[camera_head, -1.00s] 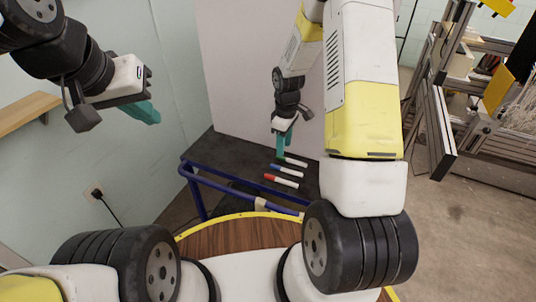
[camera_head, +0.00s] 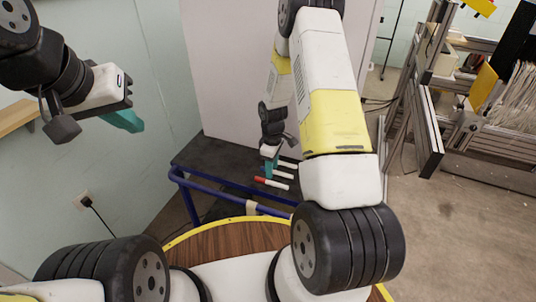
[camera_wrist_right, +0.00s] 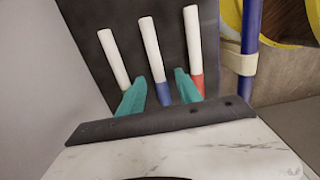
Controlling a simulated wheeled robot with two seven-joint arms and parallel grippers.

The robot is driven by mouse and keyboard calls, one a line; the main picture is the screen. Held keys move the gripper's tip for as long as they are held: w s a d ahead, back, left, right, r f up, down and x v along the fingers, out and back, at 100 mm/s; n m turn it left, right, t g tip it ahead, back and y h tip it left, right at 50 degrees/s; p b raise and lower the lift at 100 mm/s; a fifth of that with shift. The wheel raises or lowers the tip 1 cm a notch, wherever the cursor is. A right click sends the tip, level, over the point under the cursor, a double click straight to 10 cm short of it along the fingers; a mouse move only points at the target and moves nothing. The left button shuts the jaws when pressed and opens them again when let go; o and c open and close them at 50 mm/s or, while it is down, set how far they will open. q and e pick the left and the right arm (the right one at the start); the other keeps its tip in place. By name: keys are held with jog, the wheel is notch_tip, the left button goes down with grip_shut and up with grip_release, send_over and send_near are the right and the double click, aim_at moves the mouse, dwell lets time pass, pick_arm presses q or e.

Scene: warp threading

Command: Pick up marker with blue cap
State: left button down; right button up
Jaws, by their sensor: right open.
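Three white-bodied markers lie side by side on a dark surface. In the right wrist view, the blue-capped marker (camera_wrist_right: 152,48) is in the middle, its blue cap between my right gripper's two teal fingers (camera_wrist_right: 160,90), with a finger on each side. The red-capped marker (camera_wrist_right: 193,40) is to the right, and its cap is partly behind the right finger. The third marker (camera_wrist_right: 113,57) is to the left, its cap end mostly hidden by the left finger. In the head view my right gripper (camera_head: 270,162) is low at the markers, open. My left gripper (camera_head: 122,120) is raised at the upper left, far from them.
The dark platform (camera_head: 215,160) bearing the markers has a blue rail (camera_head: 225,195) along its near side. A pale panel (camera_head: 225,70) stands behind it. A metal frame rack (camera_head: 430,120) stands at the right. Open floor (camera_head: 450,230) lies at right.

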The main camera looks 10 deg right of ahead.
grip_shut()
jog(key=shift+r, duration=0.15)
dwell(0.5)
